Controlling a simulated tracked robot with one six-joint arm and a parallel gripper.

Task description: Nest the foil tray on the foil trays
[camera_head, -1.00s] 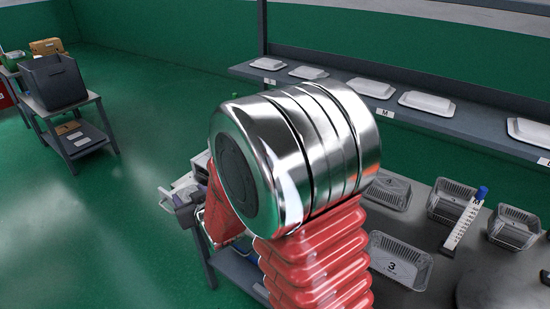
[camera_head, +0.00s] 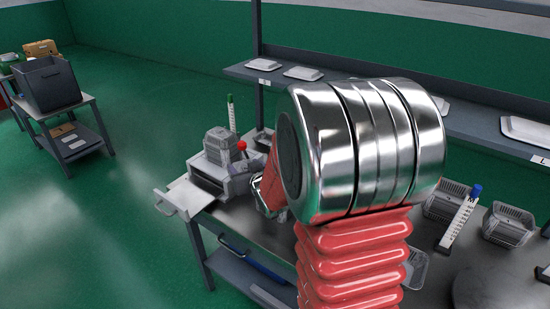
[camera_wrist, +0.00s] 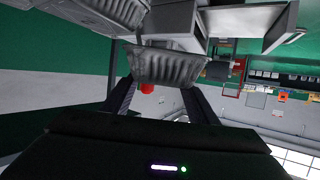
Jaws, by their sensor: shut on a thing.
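My gripper (camera_wrist: 163,88) shows in the wrist view, its two dark fingers on either side of a ribbed grey foil tray (camera_wrist: 165,66). It is shut on this tray and holds it at the fingertips. Another ribbed foil tray (camera_wrist: 112,10) shows close by at the upper left of that view, partly cut off.
A grey machine (camera_head: 222,178) with a pale side plate stands at the bench's left end. A white stand with a blue top (camera_head: 460,217) rises between trays. A wall shelf (camera_head: 470,122) holds white trays. The floor at left is clear up to a small table (camera_head: 75,115).

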